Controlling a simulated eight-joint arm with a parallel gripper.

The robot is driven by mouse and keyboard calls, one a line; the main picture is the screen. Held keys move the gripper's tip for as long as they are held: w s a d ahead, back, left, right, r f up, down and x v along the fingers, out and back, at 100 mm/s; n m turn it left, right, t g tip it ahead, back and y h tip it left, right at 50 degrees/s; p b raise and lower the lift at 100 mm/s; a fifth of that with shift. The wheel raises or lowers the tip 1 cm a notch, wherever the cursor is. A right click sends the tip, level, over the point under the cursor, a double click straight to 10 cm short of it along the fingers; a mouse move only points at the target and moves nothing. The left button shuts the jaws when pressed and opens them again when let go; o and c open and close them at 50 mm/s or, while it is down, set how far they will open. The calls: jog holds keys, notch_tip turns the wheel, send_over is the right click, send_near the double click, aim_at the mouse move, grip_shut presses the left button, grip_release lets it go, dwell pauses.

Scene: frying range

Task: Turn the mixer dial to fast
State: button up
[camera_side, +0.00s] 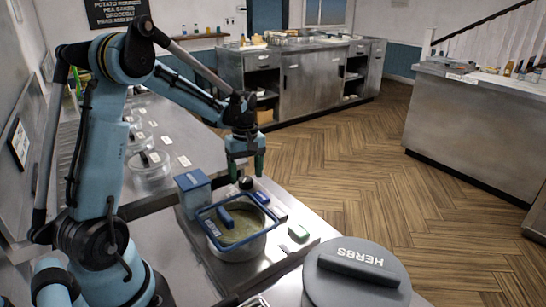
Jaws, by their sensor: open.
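My gripper (246,170) has green fingertips and points down, open. A small dark round knob (246,183), which looks like the mixer dial, is just below and between the fingertips. I cannot tell whether the fingers touch it, and its setting is too small to read. The mixer appears to be the round metal pot (238,253) with a blue frame (205,217) over its top. A blue box (193,193) stands to the left of the knob.
A large grey lidded bin marked HERBS (357,275) stands at the front right. Clear round containers (149,170) line the left counter. The wooden floor (370,165) beyond is clear.

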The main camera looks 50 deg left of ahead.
jog(key=shift+f, duration=0.8)
jog(key=c, duration=1.1)
jog(key=shift+o, duration=0.2)
